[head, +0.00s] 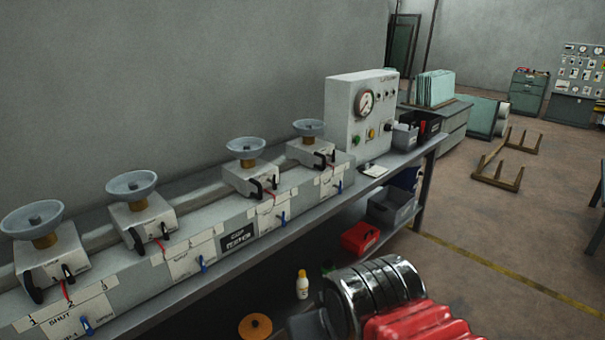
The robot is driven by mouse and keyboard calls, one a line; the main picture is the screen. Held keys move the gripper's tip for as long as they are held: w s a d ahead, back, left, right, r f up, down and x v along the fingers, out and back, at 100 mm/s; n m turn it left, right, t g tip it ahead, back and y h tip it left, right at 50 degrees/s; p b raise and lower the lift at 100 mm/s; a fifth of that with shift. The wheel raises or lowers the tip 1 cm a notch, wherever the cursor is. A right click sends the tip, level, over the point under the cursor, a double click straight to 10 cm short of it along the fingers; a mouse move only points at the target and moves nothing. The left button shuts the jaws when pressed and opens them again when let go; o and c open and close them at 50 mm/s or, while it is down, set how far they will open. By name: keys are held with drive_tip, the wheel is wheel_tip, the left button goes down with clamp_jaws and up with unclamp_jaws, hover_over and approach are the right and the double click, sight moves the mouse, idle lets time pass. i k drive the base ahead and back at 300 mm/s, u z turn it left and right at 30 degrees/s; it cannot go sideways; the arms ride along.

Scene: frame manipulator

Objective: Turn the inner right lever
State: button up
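In the head view, several white valve blocks with grey dishes on top stand in a row on a long bench. The leftmost block (50,258), second block (143,218), third block (248,178) and rightmost block (308,152) each carry dark levers on the front. The third block, inner right in the row, has dark levers (257,188); the rightmost has dark levers (322,160). Small blue handles (283,217) sit on the labelled panel below. Which lever is the task's own, and its exact angle, I cannot tell. My gripper is not in view.
A white gauge box (345,112) stands at the bench's right end, beside dark bins (425,126). A red bin (360,238), grey bin (390,206) and bottle (302,284) are on the lower level. Open floor (470,225) lies to the right, with an upturned wooden frame (500,178).

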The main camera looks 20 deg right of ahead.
sight(274, 180)
drive_tip(key=z, duration=0.05)
drive_tip(key=i, duration=1.5)
drive_tip(key=u, duration=0.8)
